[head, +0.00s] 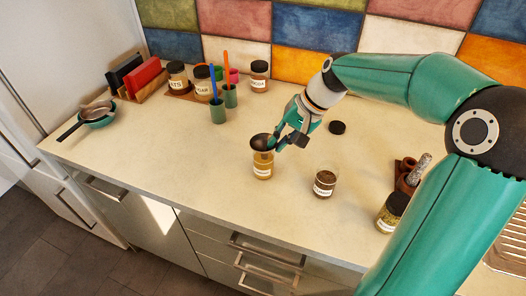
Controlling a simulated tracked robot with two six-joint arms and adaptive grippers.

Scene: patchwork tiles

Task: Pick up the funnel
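The dark funnel (261,142) sits upright in the mouth of a glass jar (263,171) with amber contents and a white label, near the middle of the counter. My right gripper (276,143) reaches down from the upper right, with its fingertips at the funnel's right rim. The fingers overlap the rim in this view, so I cannot tell whether they grip it. The funnel's spout is hidden inside the jar. My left gripper is out of view.
A labelled jar (325,183) stands right of the funnel, with a black lid (337,127) lying behind it. Another jar (391,212) stands farther right. Green cups with utensils (218,112) stand behind left; pans (97,113) lie at far left. The counter's front left is clear.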

